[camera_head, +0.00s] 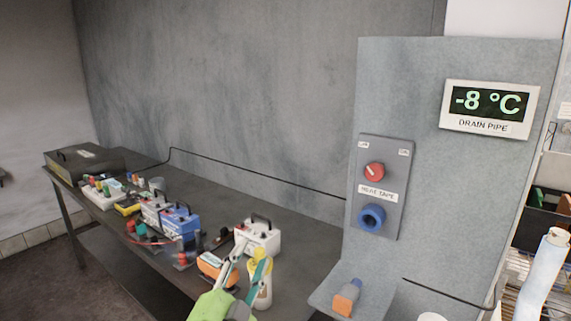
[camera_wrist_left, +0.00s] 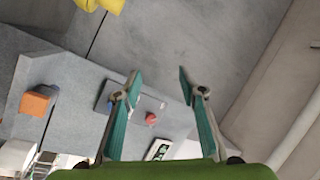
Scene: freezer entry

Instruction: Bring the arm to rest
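My left gripper (camera_head: 251,250) reaches in from the bottom of the head view, with a bright green body and teal-lined fingers. A yellow thing (camera_wrist_left: 100,5) shows at the top edge of that view, apart from the fingers. My right gripper is in neither view.
A dark bench (camera_head: 285,232) carries battery-like boxes, an orange-and-black tool (camera_head: 215,268) and a white box (camera_head: 257,238).

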